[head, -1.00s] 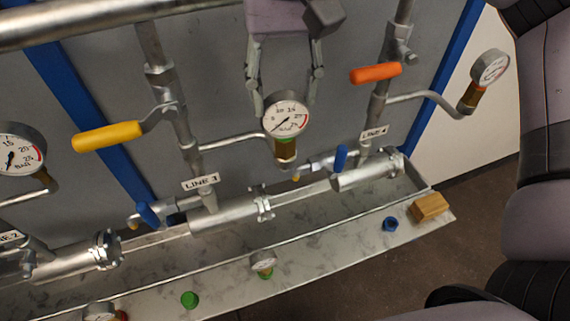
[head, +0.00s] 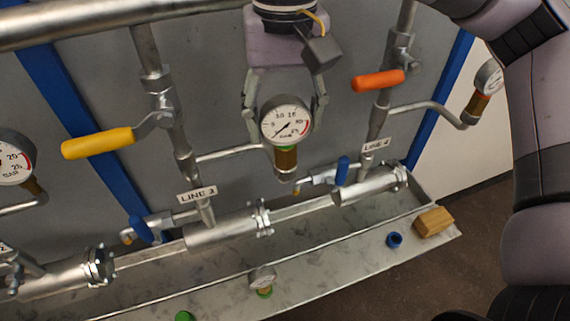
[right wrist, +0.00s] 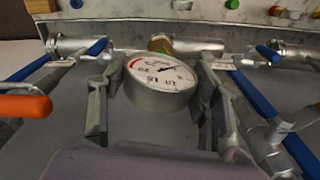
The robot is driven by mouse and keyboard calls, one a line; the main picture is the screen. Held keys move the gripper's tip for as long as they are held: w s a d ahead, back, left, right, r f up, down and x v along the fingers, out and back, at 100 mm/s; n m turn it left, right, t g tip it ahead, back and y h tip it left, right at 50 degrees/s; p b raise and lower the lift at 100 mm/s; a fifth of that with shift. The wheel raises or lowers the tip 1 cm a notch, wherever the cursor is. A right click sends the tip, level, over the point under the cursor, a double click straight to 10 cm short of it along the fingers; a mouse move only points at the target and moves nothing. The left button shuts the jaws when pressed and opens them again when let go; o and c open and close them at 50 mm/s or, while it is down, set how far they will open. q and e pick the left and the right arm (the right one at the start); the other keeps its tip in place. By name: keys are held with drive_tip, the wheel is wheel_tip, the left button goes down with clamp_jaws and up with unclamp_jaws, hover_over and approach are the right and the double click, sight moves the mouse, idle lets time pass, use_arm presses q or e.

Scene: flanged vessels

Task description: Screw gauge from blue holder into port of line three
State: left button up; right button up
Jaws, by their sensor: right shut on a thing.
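A round white-faced gauge (head: 286,121) with a grey rim sits over the brass port (head: 286,160) at the end of the bent pipe beside the LINE 3 label (head: 198,197). A green band shows between dial and brass. My right gripper (head: 286,108) comes from above and is shut on the gauge, one finger on each side. In the right wrist view the gauge (right wrist: 160,82) is between the fingers, with brass behind it. I cannot tell how deep the thread sits. The blue holder (head: 394,240) on the ledge looks empty. My left gripper is not in view.
A wooden block (head: 434,221) lies beside the blue holder. The orange handle (head: 378,80) and line four's gauge (head: 489,76) are to the right, the yellow handle (head: 98,143) to the left.

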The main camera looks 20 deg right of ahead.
drive_tip(key=shift+r, duration=0.1)
drive_tip(key=shift+c, duration=1.2)
drive_tip(key=shift+r+p, duration=0.8)
drive_tip(key=shift+r, duration=0.25)
drive_tip(key=shift+s+r, duration=0.1)
drive_tip(key=shift+r, duration=0.1)
drive_tip(key=shift+f+b, duration=0.2)
drive_tip(key=shift+b, duration=0.15)
